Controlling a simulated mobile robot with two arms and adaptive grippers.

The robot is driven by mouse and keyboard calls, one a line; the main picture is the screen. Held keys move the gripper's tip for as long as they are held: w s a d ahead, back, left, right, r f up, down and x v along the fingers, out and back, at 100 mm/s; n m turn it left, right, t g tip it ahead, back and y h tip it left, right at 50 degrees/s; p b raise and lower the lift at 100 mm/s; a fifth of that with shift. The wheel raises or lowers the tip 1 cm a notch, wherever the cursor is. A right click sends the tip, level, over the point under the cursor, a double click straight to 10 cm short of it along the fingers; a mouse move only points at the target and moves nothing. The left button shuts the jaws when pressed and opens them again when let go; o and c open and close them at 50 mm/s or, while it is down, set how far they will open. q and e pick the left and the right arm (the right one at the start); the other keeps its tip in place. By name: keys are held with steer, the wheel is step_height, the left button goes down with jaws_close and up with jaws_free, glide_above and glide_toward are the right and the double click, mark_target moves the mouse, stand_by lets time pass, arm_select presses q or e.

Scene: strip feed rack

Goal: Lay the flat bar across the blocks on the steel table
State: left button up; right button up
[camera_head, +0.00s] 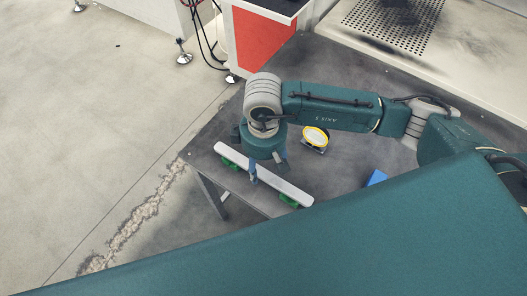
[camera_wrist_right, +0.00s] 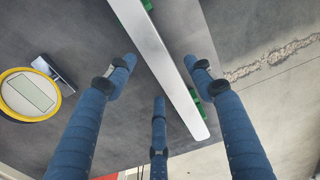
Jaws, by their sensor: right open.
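The flat bar (camera_head: 285,187) is a long pale strip near the left edge of the steel table (camera_head: 338,175). It lies across two green blocks, one near its far end (camera_head: 229,163) and one near its near end (camera_head: 288,201). In the right wrist view the bar (camera_wrist_right: 163,63) runs between spread blue fingers, with bits of green showing beside it. My right gripper (camera_head: 268,167) points down over the middle of the bar, open, with fingers on either side (camera_wrist_right: 160,72). I cannot tell whether any finger touches it. My left gripper is not in view.
A yellow-rimmed round device (camera_head: 315,137) stands on the table behind the bar; it also shows in the wrist view (camera_wrist_right: 29,118). A blue object (camera_head: 376,178) lies farther right. A red-fronted cabinet (camera_head: 262,45) stands behind. The floor left of the table is clear.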

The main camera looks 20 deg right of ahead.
mark_target(263, 170)
step_height(263, 170, up, 11)
steer(key=b, duration=0.2)
stand_by(0.6)
